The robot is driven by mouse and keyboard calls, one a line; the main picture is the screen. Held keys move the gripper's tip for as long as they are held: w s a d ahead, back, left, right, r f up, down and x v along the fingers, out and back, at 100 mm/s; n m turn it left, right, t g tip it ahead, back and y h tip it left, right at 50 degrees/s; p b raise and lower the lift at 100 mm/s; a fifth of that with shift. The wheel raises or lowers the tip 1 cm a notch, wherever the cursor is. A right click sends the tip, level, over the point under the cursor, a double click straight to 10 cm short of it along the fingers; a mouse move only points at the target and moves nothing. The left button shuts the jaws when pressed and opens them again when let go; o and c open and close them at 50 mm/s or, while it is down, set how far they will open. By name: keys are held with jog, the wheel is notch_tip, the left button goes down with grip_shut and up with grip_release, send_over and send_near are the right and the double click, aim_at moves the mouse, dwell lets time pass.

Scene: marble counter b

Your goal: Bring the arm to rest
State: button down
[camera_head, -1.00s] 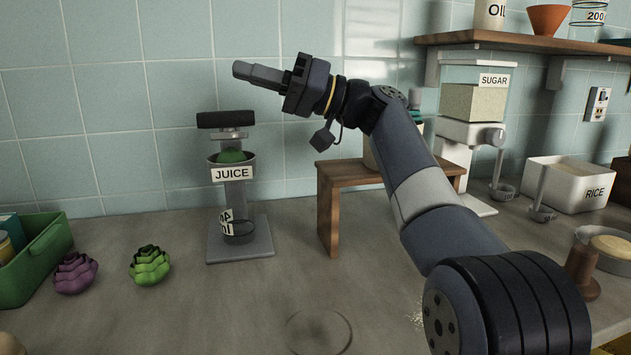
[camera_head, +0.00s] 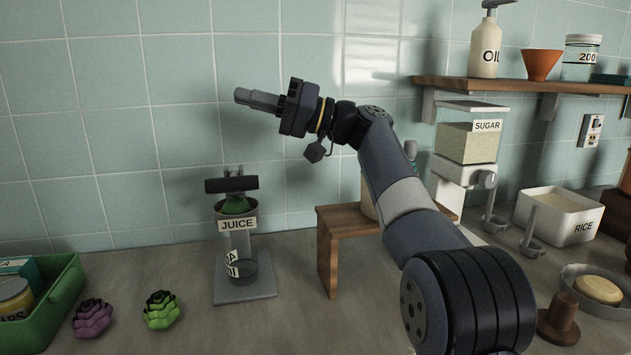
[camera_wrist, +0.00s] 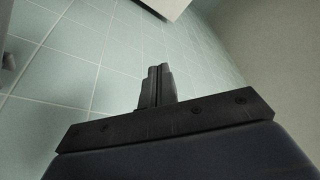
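My gripper (camera_head: 258,100) is raised in front of the tiled wall, pointing left, above and a little right of the juice press. In the wrist view its two fingers (camera_wrist: 156,86) lie together with nothing between them. My arm reaches up from the lower right of the head view. The gripper is clear of the counter and touches nothing that I can see.
The juice press (camera_head: 238,245) stands below the gripper. A wooden stand (camera_head: 345,222) is behind my arm. A shelf (camera_head: 520,86) with an oil bottle (camera_head: 486,50) is at right. A green crate (camera_head: 62,300) and two artichoke-like vegetables (camera_head: 161,310) are at left.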

jog(key=w+a+r+m+t+h+p, duration=0.1)
jog(key=w+m+p, duration=0.4)
jog(key=p, duration=0.8)
jog(key=w+a+r+m+t+h+p, duration=0.1)
jog(key=w+a+r+m+p, duration=0.1)
jog(key=w+m+p, duration=0.3)
jog(key=shift+w+a+r+p, duration=0.35)
jog(key=shift+w+p, duration=1.9)
jog(key=shift+p, duration=1.95)
jog(key=shift+f, duration=0.15)
jog(key=shift+h, duration=0.3)
